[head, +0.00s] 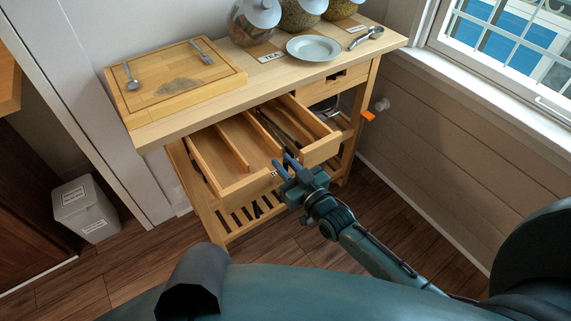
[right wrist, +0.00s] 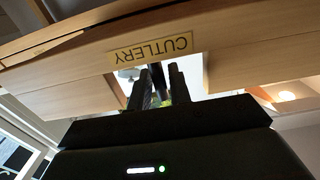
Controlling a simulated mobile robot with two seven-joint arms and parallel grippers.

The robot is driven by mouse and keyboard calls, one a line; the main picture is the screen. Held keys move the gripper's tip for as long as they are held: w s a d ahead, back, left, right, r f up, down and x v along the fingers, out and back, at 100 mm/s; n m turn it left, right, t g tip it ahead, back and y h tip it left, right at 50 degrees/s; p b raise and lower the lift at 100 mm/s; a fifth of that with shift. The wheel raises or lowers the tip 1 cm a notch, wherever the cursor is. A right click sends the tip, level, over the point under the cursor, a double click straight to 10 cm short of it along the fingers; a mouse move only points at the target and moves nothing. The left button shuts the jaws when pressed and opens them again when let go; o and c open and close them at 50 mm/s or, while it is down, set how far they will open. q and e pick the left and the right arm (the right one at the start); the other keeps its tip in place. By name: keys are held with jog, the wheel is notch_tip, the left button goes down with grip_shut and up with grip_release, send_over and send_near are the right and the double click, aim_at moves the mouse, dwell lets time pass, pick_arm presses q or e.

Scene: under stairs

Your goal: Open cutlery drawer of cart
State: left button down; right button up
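The wooden cart (head: 160,131) stands against the wall. Its cutlery drawer (head: 236,187) is pulled well out, showing long wooden dividers and dark utensils in the right part. In the right wrist view the drawer front (right wrist: 228,60) carries an upside-down CUTLERY label (right wrist: 150,47) beside a cutout. My right gripper (head: 284,163) is at the middle of the drawer front. Its two fingers (right wrist: 160,80) are apart, with a gap between them, and reach to the cutout by the label. Whether they touch the wood I cannot tell. My left gripper is not visible.
A smaller drawer (head: 325,88) is shut at right. A white bin (head: 86,208) stands left on the floor.

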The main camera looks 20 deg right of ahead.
jog(key=shift+o, duration=1.4)
jog(key=shift+s, duration=0.1)
jog(key=v, duration=1.3)
jog(key=shift+b, duration=0.3)
jog(key=s+a+f+g+h, duration=0.1)
jog(key=s+f+g, duration=0.1)
jog(key=s+g, duration=0.1)
jog(key=s+a+f+m+g+h, duration=0.1)
jog(key=s+a+f+g, duration=0.1)
jog(key=s, duration=0.4)
jog(key=shift+s+f+g+h+p, duration=0.3)
jog(key=shift+f+g+h+p, duration=0.15)
jog(key=shift+f+g, duration=0.25)
